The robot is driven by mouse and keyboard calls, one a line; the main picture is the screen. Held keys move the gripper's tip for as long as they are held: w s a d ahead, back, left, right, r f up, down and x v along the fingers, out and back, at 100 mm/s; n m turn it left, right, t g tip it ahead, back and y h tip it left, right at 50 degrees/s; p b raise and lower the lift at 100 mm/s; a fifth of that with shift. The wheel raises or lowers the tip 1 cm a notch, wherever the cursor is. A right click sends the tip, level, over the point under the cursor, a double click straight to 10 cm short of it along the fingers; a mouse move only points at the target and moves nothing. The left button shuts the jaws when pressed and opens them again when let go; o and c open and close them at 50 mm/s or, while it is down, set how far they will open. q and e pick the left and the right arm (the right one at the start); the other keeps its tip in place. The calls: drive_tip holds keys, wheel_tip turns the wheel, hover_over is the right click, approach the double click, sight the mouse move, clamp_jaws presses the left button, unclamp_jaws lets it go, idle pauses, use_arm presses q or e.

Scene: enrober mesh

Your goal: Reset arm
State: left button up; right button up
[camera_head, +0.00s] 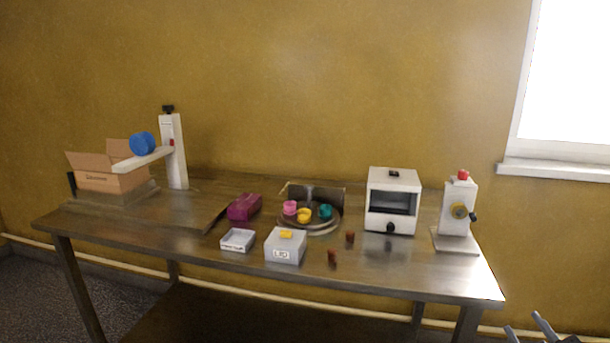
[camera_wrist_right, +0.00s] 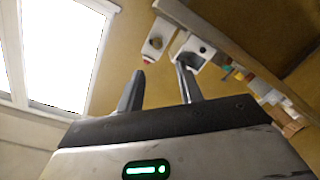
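My right gripper (camera_head: 531,330) shows at the bottom right corner of the head view, in front of and beyond the table's right end. In the right wrist view the right gripper (camera_wrist_right: 160,88) has its two fingers apart with nothing between them. It touches nothing. My left gripper is in neither view. The metal table (camera_head: 380,272) stands against the wall with all its objects apart from my gripper.

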drive_tip(key=s+a+f+m+g+y, duration=0.1)
drive_tip(key=s+a+f+g+y, duration=0.2)
drive_tip(key=s+a+f, duration=0.5)
drive_tip(key=s+a+f+m+g+y, duration=0.2)
drive_tip(key=s+a+f+g+y, duration=0.1)
drive_tip(key=s+a+f, duration=0.5)
drive_tip(key=a+f, duration=0.3)
drive_tip(key=a, duration=0.3)
drive_tip(key=shift+f+m, duration=0.25)
drive_tip(key=shift+m, duration=0.05)
idle(0.5)
